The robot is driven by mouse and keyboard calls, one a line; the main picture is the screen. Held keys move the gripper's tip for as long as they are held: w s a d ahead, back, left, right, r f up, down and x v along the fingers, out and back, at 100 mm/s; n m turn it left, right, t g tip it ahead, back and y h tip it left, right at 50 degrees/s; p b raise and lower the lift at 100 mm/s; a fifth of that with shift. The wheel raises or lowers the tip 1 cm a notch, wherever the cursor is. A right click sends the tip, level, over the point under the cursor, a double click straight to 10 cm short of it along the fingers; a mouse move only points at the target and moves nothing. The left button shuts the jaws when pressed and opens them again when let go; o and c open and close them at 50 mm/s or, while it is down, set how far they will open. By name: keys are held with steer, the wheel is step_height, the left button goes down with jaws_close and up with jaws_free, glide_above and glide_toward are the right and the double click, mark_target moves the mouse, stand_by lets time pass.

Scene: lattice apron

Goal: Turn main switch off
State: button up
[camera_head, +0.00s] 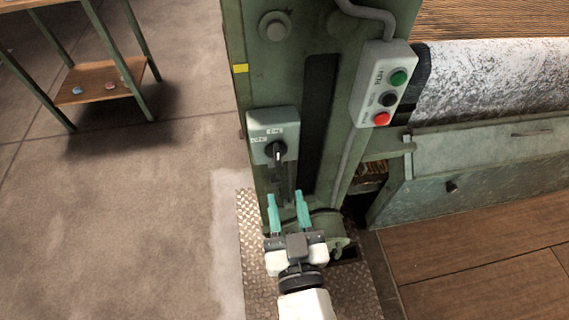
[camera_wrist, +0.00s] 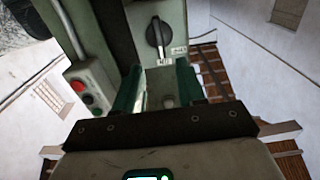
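The main switch is a grey box (camera_head: 259,128) with a black rotary knob (camera_head: 277,151) on the front of a green machine post. The knob's pale mark stands roughly upright, toward the label above it; a second label is at its left. The lettering is too small to read surely. The knob also shows near the top of the wrist view (camera_wrist: 158,36), with its mark toward the label below. My gripper (camera_head: 288,201) has teal fingers, open and empty, just below the switch and apart from the knob. Both fingers show in the wrist view (camera_wrist: 157,82).
A push-button box (camera_head: 370,88) with green, black and red buttons is on the post's right side. The machine's green front panel (camera_head: 470,175) and a grey roll (camera_head: 490,80) are at right. A shelf table (camera_head: 100,82) stands back left. Open floor lies left.

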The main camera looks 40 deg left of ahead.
mark_target(278, 160)
steer(key=x, duration=0.9)
jaws_close()
